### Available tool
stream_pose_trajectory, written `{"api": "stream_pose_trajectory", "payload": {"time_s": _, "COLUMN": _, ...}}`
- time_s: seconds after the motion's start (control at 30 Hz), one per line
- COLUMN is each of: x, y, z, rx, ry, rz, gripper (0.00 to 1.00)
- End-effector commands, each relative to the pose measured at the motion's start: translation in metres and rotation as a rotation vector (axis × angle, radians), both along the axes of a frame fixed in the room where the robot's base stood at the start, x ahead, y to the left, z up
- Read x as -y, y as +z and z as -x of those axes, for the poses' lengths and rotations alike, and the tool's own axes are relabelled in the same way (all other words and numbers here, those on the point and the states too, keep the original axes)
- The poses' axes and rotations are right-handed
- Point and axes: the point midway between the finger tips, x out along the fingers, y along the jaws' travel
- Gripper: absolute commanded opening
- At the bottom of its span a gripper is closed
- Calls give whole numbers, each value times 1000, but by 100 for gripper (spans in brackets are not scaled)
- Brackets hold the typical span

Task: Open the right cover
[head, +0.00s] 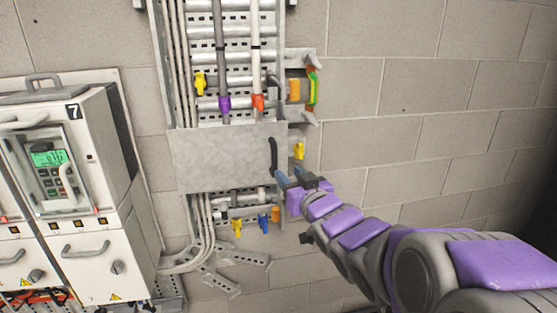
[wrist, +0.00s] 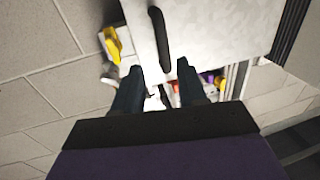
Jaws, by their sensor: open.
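The cover is a flat grey metal panel (head: 220,160) across the middle of the wall rack in the head view. It is the only such panel I see there, and it lies over the pipes. It also fills the top of the wrist view (wrist: 220,28). A black upright handle (head: 273,155) is on its right edge, and it shows in the wrist view (wrist: 160,38). My gripper (head: 282,179) is open at the handle's lower end. In the wrist view its fingertips (wrist: 160,68) stand either side of that end. Contact cannot be told.
A white cabinet numbered 7 (head: 68,160) with handles and a green display stands at left. Yellow (head: 200,83), purple (head: 224,103) and orange (head: 258,102) valve handles are on the pipes. A yellow lever (head: 299,150) is close above my gripper. The block wall at right is bare.

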Motion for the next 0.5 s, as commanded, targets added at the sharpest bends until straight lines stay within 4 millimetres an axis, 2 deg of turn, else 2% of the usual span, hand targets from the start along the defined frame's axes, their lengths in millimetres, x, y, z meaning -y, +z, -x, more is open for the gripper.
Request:
{"api": "stream_pose_trajectory", "payload": {"time_s": 0.1, "x": -9, "y": 0, "z": -16, "rx": -1, "ry": 2, "rz": 2, "gripper": 41}}
{"api": "stream_pose_trajectory", "payload": {"time_s": 0.5, "x": -21, "y": 1, "z": -64, "rx": -1, "ry": -1, "rz": -7, "gripper": 41}}
